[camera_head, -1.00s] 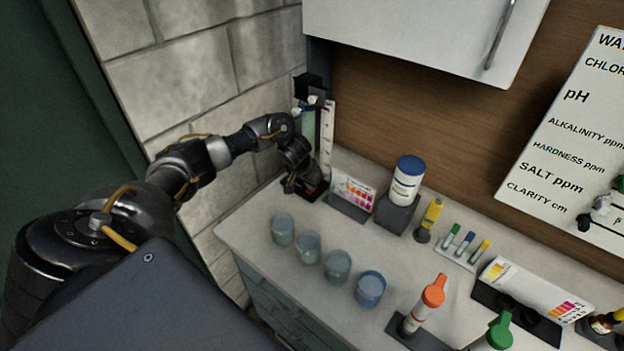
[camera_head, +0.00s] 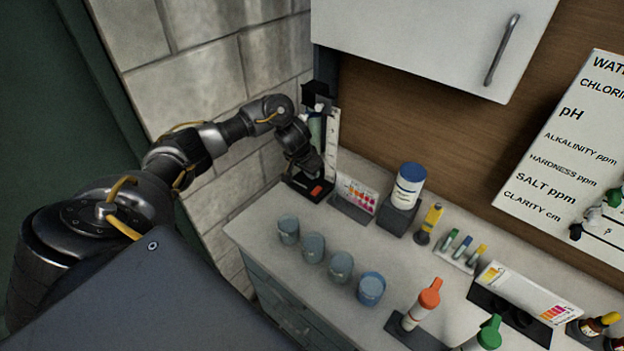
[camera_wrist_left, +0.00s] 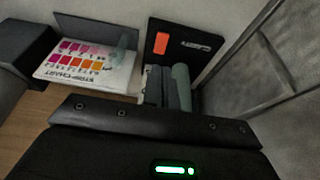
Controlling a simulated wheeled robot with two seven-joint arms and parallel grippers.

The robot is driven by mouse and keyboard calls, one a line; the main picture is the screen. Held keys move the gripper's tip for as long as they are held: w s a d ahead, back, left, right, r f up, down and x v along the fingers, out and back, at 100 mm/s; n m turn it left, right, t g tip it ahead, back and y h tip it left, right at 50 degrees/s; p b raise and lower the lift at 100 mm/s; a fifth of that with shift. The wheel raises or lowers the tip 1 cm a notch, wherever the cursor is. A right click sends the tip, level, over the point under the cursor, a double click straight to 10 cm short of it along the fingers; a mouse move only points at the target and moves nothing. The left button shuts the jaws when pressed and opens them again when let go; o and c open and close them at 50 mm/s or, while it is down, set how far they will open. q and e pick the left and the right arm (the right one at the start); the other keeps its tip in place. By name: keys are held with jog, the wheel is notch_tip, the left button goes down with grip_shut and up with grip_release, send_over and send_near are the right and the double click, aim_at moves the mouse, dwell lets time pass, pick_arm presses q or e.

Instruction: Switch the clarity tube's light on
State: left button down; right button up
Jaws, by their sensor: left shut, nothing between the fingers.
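The clarity tube (camera_head: 315,128) stands upright in the far left corner of the counter, beside a white ruled scale (camera_head: 332,143). Its black base (camera_head: 297,185) carries an orange-red switch (camera_head: 316,190); in the left wrist view the switch (camera_wrist_left: 161,43) sits next to the CLARITY label. My left gripper (camera_head: 313,166) is shut and empty, just above the base and in front of the tube. Its fingers (camera_wrist_left: 164,88) end short of the switch in the left wrist view. My arm partly hides the tube, and I cannot tell whether its light is lit. My right gripper is not in view.
A strip chart (camera_head: 357,193) stands right of the base, then a blue-capped tub (camera_head: 408,186). Several cups (camera_head: 340,266) line the counter's front. A wall cabinet (camera_head: 430,40) hangs above; a block wall (camera_head: 210,85) bounds the left. The counter between cups and chart is clear.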

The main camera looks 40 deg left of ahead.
pick_arm(q)
jog(key=v, duration=0.5)
jog(key=shift+r+p, duration=0.2)
jog(key=shift+p, duration=0.15)
